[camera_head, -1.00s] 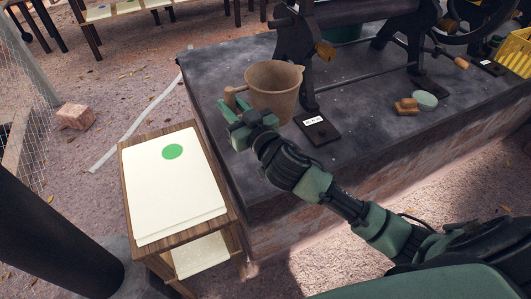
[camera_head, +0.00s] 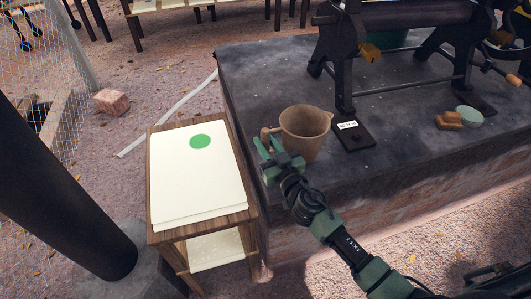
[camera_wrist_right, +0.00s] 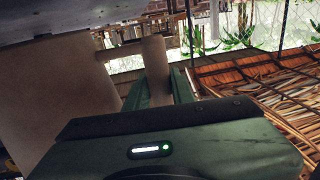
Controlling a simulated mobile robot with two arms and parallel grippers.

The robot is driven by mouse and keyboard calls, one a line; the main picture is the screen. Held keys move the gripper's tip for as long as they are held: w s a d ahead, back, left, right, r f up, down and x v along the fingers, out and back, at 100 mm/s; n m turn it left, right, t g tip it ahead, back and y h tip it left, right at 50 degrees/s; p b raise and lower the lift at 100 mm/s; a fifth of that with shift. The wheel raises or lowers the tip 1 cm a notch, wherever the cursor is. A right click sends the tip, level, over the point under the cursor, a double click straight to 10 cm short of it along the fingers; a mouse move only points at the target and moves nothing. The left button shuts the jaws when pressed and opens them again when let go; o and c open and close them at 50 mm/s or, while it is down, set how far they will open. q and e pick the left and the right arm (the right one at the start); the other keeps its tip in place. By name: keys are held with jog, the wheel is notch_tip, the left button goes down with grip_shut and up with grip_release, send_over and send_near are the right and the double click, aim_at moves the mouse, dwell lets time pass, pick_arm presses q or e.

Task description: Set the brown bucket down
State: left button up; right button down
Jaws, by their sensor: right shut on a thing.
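The brown bucket (camera_head: 305,132) is upright in the head view, over the dark slab top (camera_head: 400,150) near its left end. Its side handle (camera_head: 266,134) points left. My right gripper (camera_head: 272,148) is shut on this handle at the bucket's left side. In the right wrist view the bucket wall (camera_wrist_right: 70,95) fills the left, and the handle (camera_wrist_right: 156,68) lies between the green fingers (camera_wrist_right: 160,90). I cannot tell whether the bucket's base touches the slab. My left gripper is not in view.
A small wooden table (camera_head: 165,215) with pale sheets and a green disc (camera_head: 200,141) stands left of the slab. A brown block (camera_head: 449,121) and a pale green round thing (camera_head: 469,116) lie farther right.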

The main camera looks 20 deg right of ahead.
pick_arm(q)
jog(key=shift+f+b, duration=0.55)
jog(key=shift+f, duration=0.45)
pick_arm(e)
jog(key=shift+f, duration=1.35)
jog(key=shift+f, duration=0.15)
jog(key=c, duration=1.2)
grip_release()
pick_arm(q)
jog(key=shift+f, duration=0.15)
